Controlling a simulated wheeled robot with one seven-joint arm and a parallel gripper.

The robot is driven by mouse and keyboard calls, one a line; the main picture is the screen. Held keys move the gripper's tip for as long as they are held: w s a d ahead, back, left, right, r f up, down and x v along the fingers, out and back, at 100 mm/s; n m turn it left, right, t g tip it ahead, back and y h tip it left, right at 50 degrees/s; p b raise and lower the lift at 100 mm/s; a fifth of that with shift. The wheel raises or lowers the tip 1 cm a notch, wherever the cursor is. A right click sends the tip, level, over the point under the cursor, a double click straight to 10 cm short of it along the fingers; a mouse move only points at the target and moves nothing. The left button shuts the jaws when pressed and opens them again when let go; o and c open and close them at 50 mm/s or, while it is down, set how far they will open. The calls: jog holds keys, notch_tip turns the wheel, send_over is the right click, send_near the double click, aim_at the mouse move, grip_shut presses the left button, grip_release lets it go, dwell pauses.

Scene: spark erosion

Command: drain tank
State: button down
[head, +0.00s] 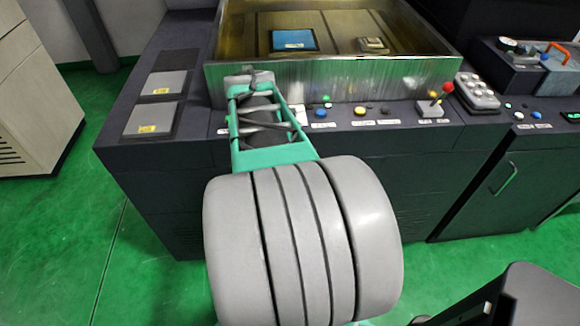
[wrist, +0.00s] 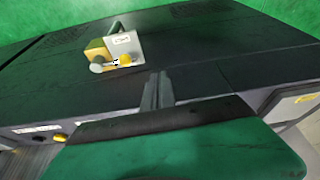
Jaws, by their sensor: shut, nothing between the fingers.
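The open metal tank (head: 330,78) sits on the dark machine body, with a yellowish interior. I cannot tell the liquid level. A blue block (head: 293,40) and a small pale part (head: 372,45) lie inside it. My gripper (head: 247,78) is at the tank's front left corner; contact cannot be told. In the wrist view, its fingers (wrist: 158,92) are shut and empty, pointing over a dark surface.
In the wrist view, a small box with a yellow knob (wrist: 124,59) stands beyond my fingers. Two grey plates (head: 151,118) lie on the left ledge. A keypad (head: 477,91) and another console (head: 510,65) are at right. Green floor lies clear at left.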

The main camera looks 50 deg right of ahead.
jog(key=s+d+f+m, duration=0.2)
jog(key=s+d, duration=0.2)
jog(key=d, duration=0.3)
jog(key=shift+s+d+m+g+h, duration=0.2)
jog(key=shift+s+m+g+h, duration=0.05)
jog(key=shift+m+g+h, duration=0.05)
jog(key=x, duration=1)
jog(key=shift+s+r, duration=0.1)
jog(key=shift+s, duration=0.05)
